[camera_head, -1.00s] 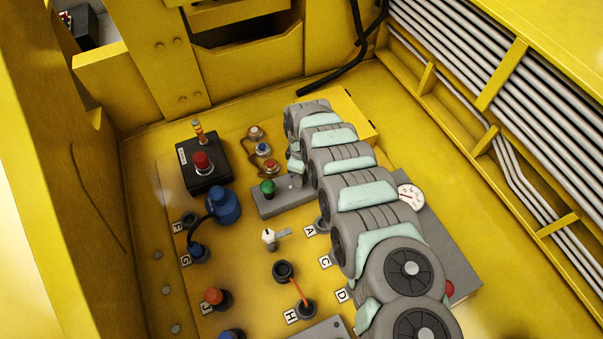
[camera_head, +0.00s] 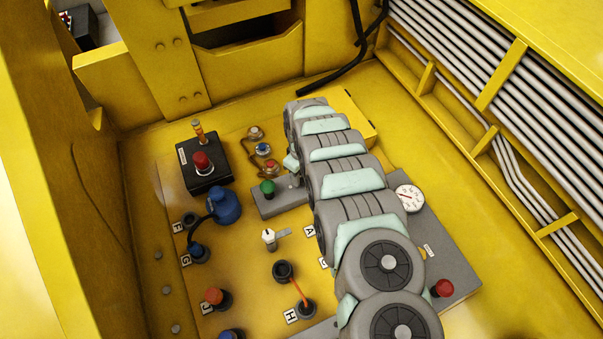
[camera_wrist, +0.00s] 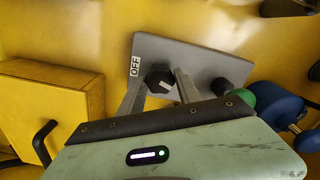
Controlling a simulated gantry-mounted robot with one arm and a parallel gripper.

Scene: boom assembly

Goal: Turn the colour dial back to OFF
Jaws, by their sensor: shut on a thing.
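The colour dial (camera_wrist: 160,80) is a black knob on a grey plate (camera_wrist: 190,55) in the wrist view. A small pale mark shows on its lower right side. A white OFF label (camera_wrist: 135,66) sits on the plate to the knob's left. My gripper (camera_wrist: 158,88) has one finger on each side of the knob and is shut on it. In the head view the same grey plate (camera_head: 268,205) lies at the left of my arm. My arm hides the dial there, and the fingers are hardly visible.
A green button (camera_head: 267,187) is on the plate beside the dial. A yellow box (camera_wrist: 50,100) with a black handle stands left in the wrist view. A blue plug (camera_head: 224,205) and a black box with a red button (camera_head: 202,162) are nearby in the head view.

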